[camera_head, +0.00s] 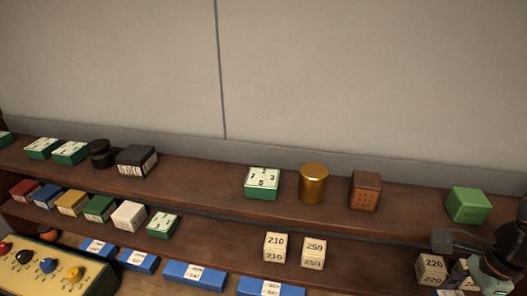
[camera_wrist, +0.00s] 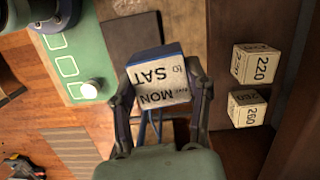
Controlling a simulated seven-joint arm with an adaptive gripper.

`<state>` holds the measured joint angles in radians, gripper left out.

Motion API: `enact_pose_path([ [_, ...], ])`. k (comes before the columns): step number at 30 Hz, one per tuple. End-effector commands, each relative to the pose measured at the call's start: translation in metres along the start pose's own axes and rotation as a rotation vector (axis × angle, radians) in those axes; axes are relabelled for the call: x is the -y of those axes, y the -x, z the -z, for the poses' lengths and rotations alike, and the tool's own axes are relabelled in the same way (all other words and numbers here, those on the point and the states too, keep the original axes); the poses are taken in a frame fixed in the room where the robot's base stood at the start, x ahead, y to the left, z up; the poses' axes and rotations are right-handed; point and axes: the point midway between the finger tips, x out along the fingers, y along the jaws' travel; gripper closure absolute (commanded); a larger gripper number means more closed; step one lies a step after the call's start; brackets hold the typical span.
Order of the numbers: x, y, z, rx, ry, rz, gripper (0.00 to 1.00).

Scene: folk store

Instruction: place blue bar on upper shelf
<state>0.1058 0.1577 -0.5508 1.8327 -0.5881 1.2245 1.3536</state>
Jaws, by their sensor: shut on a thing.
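In the wrist view my gripper (camera_wrist: 161,108) is shut on a blue bar (camera_wrist: 155,55). Its white label, reading MON to SAT, faces the camera, and blue shows along its edge. In the head view my gripper (camera_head: 490,275) is at the lower right edge, below the upper shelf (camera_head: 215,179) and beside the number cubes; the held bar is hard to make out there. The upper shelf has a bare stretch between the black block (camera_head: 137,161) and the green-and-white block (camera_head: 262,183).
The upper shelf also holds a gold cylinder (camera_head: 313,184), a brown block (camera_head: 365,190) and a green block (camera_head: 468,205). Below are number cubes (camera_head: 276,247), a 220 cube (camera_head: 431,269) and several other blue bars (camera_head: 195,274). A button panel (camera_head: 55,270) is at lower left.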

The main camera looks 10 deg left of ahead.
Motion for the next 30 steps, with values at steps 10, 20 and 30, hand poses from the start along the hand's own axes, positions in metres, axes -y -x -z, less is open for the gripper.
enact_pose_path([
  [10, -0.072, 0.037, 0.087, 0.000, -0.136, 0.021, 0.83],
  [20, -0.090, 0.056, 0.107, -0.001, -0.256, 0.040, 0.83],
  [30, -0.051, 0.083, 0.094, 0.001, -0.493, 0.077, 0.83],
])
